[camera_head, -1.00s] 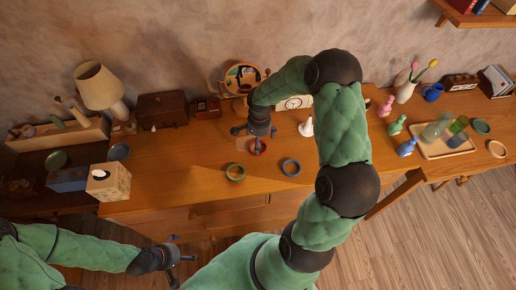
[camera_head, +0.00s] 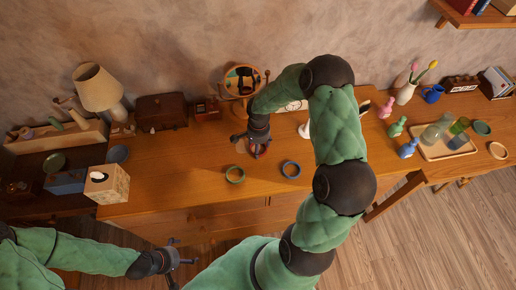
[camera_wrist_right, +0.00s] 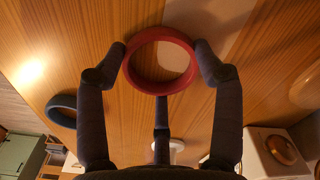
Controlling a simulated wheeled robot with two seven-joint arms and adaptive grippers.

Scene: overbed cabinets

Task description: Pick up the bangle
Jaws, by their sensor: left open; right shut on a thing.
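The bangle (camera_wrist_right: 158,86) is a red ring, seen in the right wrist view between the fingertips of my right gripper (camera_wrist_right: 160,55). The fingers press on its left and right outer sides. In the head view, the red bangle (camera_head: 263,150) shows only in part beneath my right gripper (camera_head: 257,146), over the wooden cabinet top (camera_head: 190,165). I cannot tell whether it is clear of the surface. My left gripper (camera_head: 181,259) is open and empty, low at the left in front of the cabinet.
An olive-green ring (camera_head: 235,181) and a blue ring (camera_head: 291,175) lie nearby. A round mirror (camera_head: 241,94) and a clock (camera_head: 294,104) stand behind. A tissue box (camera_head: 108,188) is at the left, and a tray (camera_head: 456,150) with glasses is at the right.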

